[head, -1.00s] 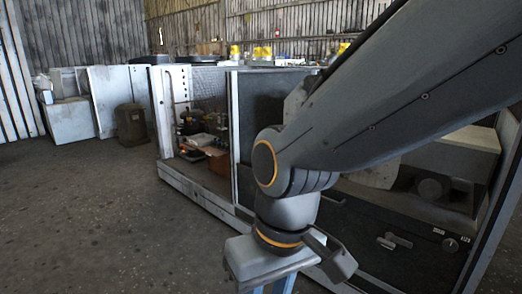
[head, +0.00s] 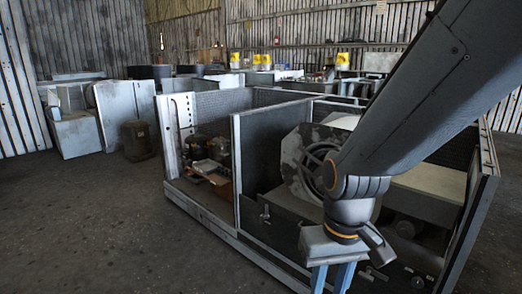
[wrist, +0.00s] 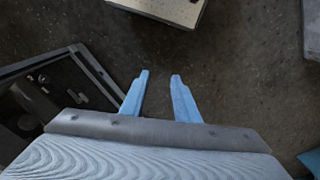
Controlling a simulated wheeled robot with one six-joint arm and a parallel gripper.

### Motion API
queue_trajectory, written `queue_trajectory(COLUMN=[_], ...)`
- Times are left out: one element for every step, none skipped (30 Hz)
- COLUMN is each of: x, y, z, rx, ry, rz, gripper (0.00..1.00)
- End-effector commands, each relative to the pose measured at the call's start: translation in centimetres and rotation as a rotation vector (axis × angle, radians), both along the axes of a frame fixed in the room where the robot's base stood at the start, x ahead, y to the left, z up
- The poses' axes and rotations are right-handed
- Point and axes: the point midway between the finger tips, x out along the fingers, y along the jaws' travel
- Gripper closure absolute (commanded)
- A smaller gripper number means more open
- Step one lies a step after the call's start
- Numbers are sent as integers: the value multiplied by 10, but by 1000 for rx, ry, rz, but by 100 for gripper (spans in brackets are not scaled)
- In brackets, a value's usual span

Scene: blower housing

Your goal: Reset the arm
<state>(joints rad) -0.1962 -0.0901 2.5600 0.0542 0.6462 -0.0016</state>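My arm reaches in from the upper right of the head view and bends down at its wrist. My gripper (head: 331,285) points downward in front of the housing, its blue fingers cut off by the lower frame edge. In the wrist view my gripper (wrist: 160,76) has its two blue fingers apart with bare floor between them. It is open and empty. The blower housing (head: 225,230), a grey open-topped metal enclosure, stands behind it, and a round blower (head: 308,160) inside is partly hidden by my arm.
Small machine parts (head: 208,165) sit in the housing's left bay. Pale cabinets (head: 75,135) and a dark bin (head: 137,138) stand at the left. Yellow-topped items (head: 265,62) stand at the back. The floor (head: 95,225) at the left is clear.

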Motion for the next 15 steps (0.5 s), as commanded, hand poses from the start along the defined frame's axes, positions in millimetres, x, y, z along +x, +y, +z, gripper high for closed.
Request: queue_trajectory(x=[-4,-5,-6,-7,-9,-10,-11,-13,-14,-15,-16,-17,-18,-19,-19], y=[-8,-12,-18,-23,-27,-33,-37,-41,-46,-49,-52,-56,-58,-61,-63], z=[18,23,30,36,41,48,53,57,63,67,70,74,76,78,80], rx=[-4,-6,-9,-11,-13,-16,-18,-20,-22,-23,-25,-26,-27,-28,-29], ry=[4,5,7,8,9,11,12,14,17,18,19,19,19,20,21], rz=[-22,-32,-47,-57,-68,-81,-91,-101,-113,-122,-129,-138,-144,-149,-153], gripper=[72,72,72,72,72,72,72,72,72,72,72,72,72,72,72])
